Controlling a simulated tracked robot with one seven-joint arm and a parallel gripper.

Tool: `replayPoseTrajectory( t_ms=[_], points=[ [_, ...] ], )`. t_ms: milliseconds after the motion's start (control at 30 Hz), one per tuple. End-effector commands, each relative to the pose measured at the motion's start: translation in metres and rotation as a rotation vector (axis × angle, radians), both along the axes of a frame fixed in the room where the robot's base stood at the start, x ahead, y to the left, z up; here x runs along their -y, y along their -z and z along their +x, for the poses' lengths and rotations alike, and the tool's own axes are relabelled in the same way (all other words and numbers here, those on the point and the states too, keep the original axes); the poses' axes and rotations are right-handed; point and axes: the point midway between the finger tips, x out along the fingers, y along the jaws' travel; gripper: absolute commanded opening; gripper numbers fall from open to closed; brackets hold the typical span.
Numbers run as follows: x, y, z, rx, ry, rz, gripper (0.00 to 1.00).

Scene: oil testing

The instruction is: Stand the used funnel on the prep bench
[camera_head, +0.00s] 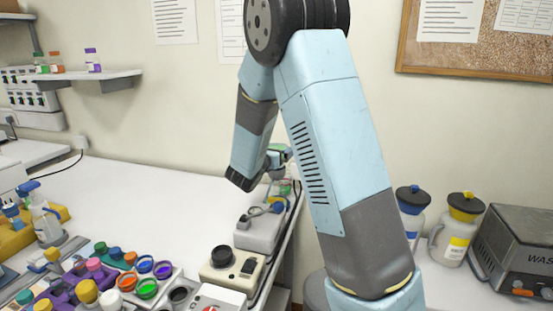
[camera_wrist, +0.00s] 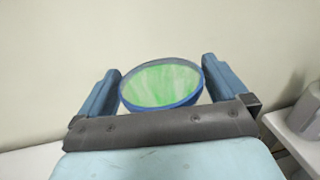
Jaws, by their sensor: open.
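The funnel (camera_wrist: 160,86) shows in the wrist view as a round blue rim with a green-streaked inside. It lies between the two fingers of my gripper (camera_wrist: 161,82), which are open on either side of it. Narrow gaps seem to show between finger and rim, but contact lower down is hidden. In the head view my gripper (camera_head: 279,155) is small and partly hidden by my wrist, near the far right end of a long white bench (camera_head: 130,195). I cannot tell whether this is the prep bench, or what the funnel rests on.
A grey device (camera_head: 258,232) and a cream device with a black knob (camera_head: 230,268) stand along the bench's right edge. Several coloured caps and jars crowd the front. The middle of the bench is clear.

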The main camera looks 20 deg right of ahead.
Motion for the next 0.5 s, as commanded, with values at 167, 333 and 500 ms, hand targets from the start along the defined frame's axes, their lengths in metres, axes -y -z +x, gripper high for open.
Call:
replayPoseTrajectory(
  t_ms=[167, 333, 500],
  points=[
    [0.0005, 0.0001, 0.0007, 0.000, -0.001, 0.000, 1.00],
    [0.0004, 0.0001, 0.0006, 0.000, -0.001, 0.000, 0.87],
    [0.0004, 0.0001, 0.0004, 0.000, 0.000, 0.000, 0.70]
  ],
)
